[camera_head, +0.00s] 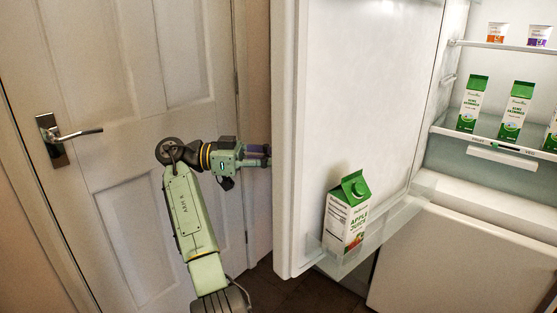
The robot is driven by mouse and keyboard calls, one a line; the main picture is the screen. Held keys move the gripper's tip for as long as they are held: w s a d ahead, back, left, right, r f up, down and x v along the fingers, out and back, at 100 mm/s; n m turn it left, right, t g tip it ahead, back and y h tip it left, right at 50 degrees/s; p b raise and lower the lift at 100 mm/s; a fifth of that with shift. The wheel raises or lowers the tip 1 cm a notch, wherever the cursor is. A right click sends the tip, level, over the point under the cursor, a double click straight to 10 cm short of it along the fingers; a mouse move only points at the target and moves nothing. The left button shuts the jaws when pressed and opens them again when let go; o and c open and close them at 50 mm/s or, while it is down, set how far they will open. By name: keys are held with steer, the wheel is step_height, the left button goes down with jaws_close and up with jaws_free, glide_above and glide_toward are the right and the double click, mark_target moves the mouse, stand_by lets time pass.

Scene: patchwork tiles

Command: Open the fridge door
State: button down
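The fridge door (350,80) stands wide open at the middle of the head view, its inner side facing me. The fridge interior (470,165) shows at the right. My gripper (262,155) is left of the door's free edge, its tips pointing right toward the door's outer side. The fingertips are small and partly lost against the door edge, so I cannot tell whether they touch it or how far they are apart. The door's handle is not visible.
An apple juice carton (346,215) stands in the door's lower shelf. Several cartons (515,110) and small cups (497,32) stand on the fridge shelves. A closed white room door (120,90) with a lever handle (75,134) is behind my arm at the left.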

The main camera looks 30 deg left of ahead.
steer(key=shift+w+d, duration=0.1)
steer(key=c, duration=1.5)
jaws_free()
steer(key=shift+v, duration=3.8)
